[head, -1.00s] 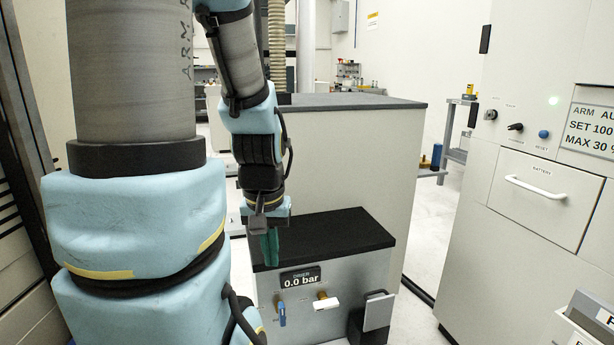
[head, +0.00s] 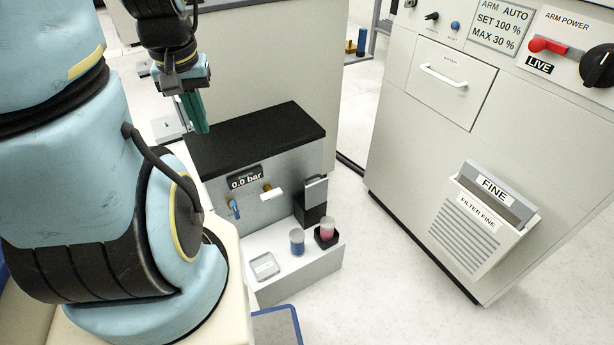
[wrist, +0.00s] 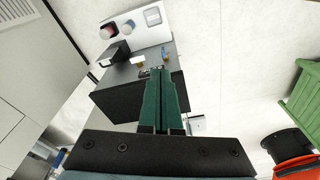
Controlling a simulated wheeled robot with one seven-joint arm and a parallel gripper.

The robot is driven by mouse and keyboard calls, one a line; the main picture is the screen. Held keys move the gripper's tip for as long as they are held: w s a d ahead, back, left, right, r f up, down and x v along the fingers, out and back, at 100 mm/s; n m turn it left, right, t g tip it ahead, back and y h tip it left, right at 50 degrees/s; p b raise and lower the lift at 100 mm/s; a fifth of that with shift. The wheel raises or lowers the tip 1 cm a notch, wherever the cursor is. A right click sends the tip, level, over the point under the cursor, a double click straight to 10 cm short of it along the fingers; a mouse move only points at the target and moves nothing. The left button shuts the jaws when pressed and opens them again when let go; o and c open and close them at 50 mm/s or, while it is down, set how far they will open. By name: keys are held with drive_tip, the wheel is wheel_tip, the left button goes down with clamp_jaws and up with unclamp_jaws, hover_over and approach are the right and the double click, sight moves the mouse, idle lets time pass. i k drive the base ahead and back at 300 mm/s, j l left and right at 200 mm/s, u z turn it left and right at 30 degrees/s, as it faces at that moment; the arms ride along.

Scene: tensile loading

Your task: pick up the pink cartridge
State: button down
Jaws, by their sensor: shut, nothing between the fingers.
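The pink cartridge (head: 327,228) stands upright in a small black holder (head: 326,240) on the low white ledge in front of the dryer, in the head view. It shows small and tilted at the top left of the wrist view (wrist: 107,32). A blue-banded cartridge (head: 297,243) stands to its left. My gripper (head: 201,130) has green fingers that are together and empty. It is up by the left end of the dryer's black top (head: 255,140), well apart from the pink cartridge. The finger pair also fills the middle of the wrist view (wrist: 161,71).
The dryer front has a 0.0 bar display (head: 245,178), a blue-handled valve (head: 234,208), a white-handled valve (head: 271,192) and a black-and-grey unit (head: 313,200). A flat clear-lidded box (head: 264,266) lies on the ledge. A cabinet (head: 410,150) stands to the right, with open floor between.

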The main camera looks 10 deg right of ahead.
sight(327, 224)
drive_tip(key=k+j+u, duration=0.1)
drive_tip(key=k+u, duration=0.2)
drive_tip(key=k, duration=0.35)
drive_tip(key=l+u, duration=0.1)
drive_tip(key=u, duration=0.3)
drive_tip(key=l+u, duration=0.1)
drive_tip(key=u, duration=0.25)
drive_tip(key=k+l+u, duration=0.1)
drive_tip(key=u, duration=0.3)
drive_tip(key=l+u, duration=0.1)
drive_tip(key=u, duration=0.3)
drive_tip(key=k+l, duration=1)
